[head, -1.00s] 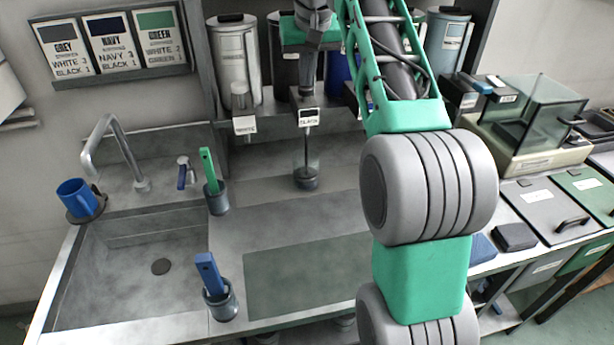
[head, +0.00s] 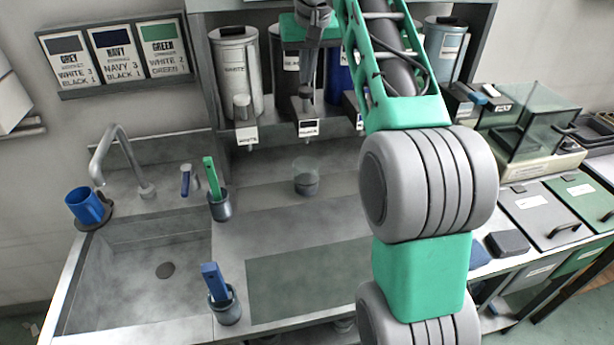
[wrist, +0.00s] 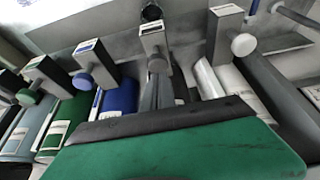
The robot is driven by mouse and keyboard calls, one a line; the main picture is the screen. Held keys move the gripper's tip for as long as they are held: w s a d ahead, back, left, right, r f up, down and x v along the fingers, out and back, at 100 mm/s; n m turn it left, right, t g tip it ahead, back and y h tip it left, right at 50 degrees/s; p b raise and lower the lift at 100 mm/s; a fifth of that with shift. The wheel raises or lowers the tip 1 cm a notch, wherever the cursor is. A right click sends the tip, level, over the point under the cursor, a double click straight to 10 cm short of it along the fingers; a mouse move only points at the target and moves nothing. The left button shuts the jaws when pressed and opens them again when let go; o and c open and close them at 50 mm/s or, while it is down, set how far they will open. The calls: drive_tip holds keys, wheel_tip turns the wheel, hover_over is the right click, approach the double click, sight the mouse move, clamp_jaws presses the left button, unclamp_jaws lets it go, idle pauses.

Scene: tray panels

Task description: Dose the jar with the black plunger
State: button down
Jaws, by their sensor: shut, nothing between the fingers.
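The black plunger (head: 305,103) is a dark knob on the dispenser with the black label. It also shows in the wrist view (wrist: 157,64). The clear jar (head: 306,178) stands upright on the bench below that dispenser's nozzle, with dark grey contents low in it. A dark round opening in the wrist view (wrist: 151,12) looks like the jar from above. My gripper (head: 307,84) is shut and empty, just above the plunger. Its fingers (wrist: 158,92) also show in the wrist view. I cannot tell whether they touch the knob.
The white plunger (head: 242,104) is left of the black one, and the blue plunger (wrist: 82,81) is on its other side. Two holders with a green handle (head: 211,178) and a blue handle (head: 215,281) stand by the sink (head: 150,285). The bench mat (head: 310,275) is clear.

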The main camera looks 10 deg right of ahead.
idle(0.5)
wheel_tip(320, 180, up, 6)
drive_tip(key=p, duration=0.6)
drive_tip(key=s+f+g, duration=0.1)
drive_tip(key=s+f, duration=2.5)
drive_tip(key=f, duration=0.1)
drive_tip(key=shift+s+f, duration=0.15)
drive_tip(key=shift+s, duration=0.25)
